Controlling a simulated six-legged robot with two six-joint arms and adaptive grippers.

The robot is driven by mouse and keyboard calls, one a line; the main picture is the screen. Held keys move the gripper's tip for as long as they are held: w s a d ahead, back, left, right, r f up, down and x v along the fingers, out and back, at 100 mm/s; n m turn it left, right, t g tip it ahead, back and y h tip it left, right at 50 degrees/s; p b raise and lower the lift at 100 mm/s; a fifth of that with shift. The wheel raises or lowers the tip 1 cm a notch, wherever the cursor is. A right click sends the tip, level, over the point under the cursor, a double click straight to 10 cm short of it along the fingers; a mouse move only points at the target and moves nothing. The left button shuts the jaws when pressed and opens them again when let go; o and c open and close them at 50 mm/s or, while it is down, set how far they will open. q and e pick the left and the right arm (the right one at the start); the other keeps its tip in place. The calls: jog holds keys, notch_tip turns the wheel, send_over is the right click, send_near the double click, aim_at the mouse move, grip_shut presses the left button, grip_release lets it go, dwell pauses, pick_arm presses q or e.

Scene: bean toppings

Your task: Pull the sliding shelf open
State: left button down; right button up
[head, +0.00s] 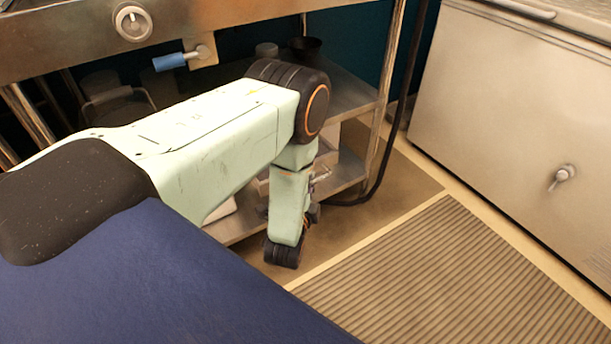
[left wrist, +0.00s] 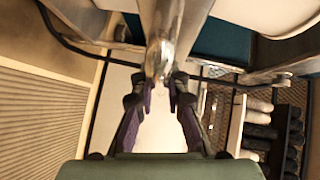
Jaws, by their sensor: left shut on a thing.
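The metal rack has a steel upper shelf (head: 352,98) and a lower shelf (head: 346,174). I cannot tell for sure which part is the sliding shelf, as my left arm covers much of the rack. My left gripper is mostly hidden behind the forearm in the head view, low beside the rack's lower shelf. In the left wrist view my left gripper (left wrist: 160,88) has its two dark fingers with purple pads closed on the end of a shiny metal handle (left wrist: 160,55). My right gripper is in neither view.
A steel cabinet (head: 520,110) with a small knob stands at the right. A ribbed mat (head: 450,275) lies on the open floor before it. A black hose (head: 385,150) hangs by the rack's corner post. A blue-handled lever (head: 170,62) sticks out above my arm.

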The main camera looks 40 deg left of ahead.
pick_arm(q)
jog(key=shift+s+d+p, duration=0.15)
jog(key=shift+s+d, duration=0.2)
jog(key=shift+d, duration=0.45)
jog(key=shift+s+d+p, duration=0.15)
jog(key=shift+s+d, duration=0.2)
jog(key=shift+d, duration=0.4)
jog(key=c, duration=1.3)
grip_release()
jog(key=shift+c, duration=0.2)
jog(key=v, duration=0.7)
jog(key=shift+s, duration=0.2)
jog(key=shift+d, duration=0.1)
